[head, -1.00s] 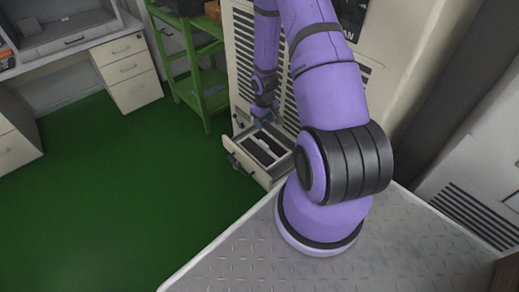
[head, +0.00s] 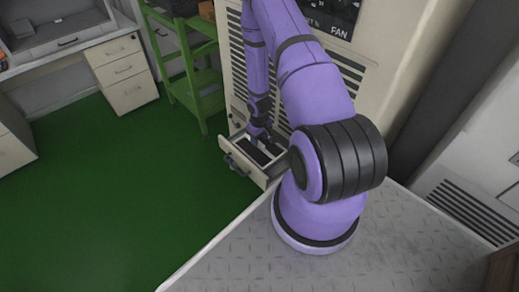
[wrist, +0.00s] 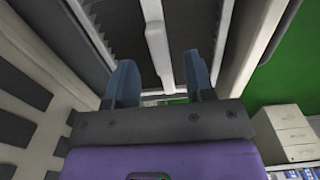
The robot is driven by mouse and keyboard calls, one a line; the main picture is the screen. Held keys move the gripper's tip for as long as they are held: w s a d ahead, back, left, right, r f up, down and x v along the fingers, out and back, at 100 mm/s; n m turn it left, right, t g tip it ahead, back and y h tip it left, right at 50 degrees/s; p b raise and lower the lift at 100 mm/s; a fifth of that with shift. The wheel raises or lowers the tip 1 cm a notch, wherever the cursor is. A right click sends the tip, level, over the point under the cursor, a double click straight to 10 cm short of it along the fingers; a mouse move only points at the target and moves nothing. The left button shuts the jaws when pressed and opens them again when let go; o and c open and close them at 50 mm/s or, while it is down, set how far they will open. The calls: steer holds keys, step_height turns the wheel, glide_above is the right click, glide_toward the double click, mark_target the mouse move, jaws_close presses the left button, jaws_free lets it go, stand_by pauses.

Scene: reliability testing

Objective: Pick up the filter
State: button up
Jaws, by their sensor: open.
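An open drawer (head: 229,147) sticks out of the beige cabinet. The filter (head: 254,155) lies in it as a dark panel with a pale bar across it. In the wrist view the filter (wrist: 183,38) is dark, and its pale ridge (wrist: 156,38) runs between my fingers. My gripper (head: 258,136) is above the drawer, at its far part. In the wrist view my gripper (wrist: 161,82) is open, with one blue finger on each side of the ridge's line. I cannot tell whether the fingers touch it. My arm hides part of the drawer.
The beige cabinet (head: 400,60) with vents stands right behind the drawer. A green shelf rack (head: 200,80) is to its left. White desk drawers (head: 122,72) stand farther left. The green floor (head: 110,200) in front of the drawer is clear.

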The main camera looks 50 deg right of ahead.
steer(key=shift+f, duration=1.05)
jaws_close()
steer(key=shift+r, duration=0.15)
steer(key=shift+a+r, duration=0.2)
steer(key=shift+r, duration=0.35)
step_height(320, 180, up, 6)
steer(key=shift+f, duration=0.15)
steer(key=w+a, duration=0.1)
steer(key=a, duration=1.8)
steer(key=shift+a, duration=0.3)
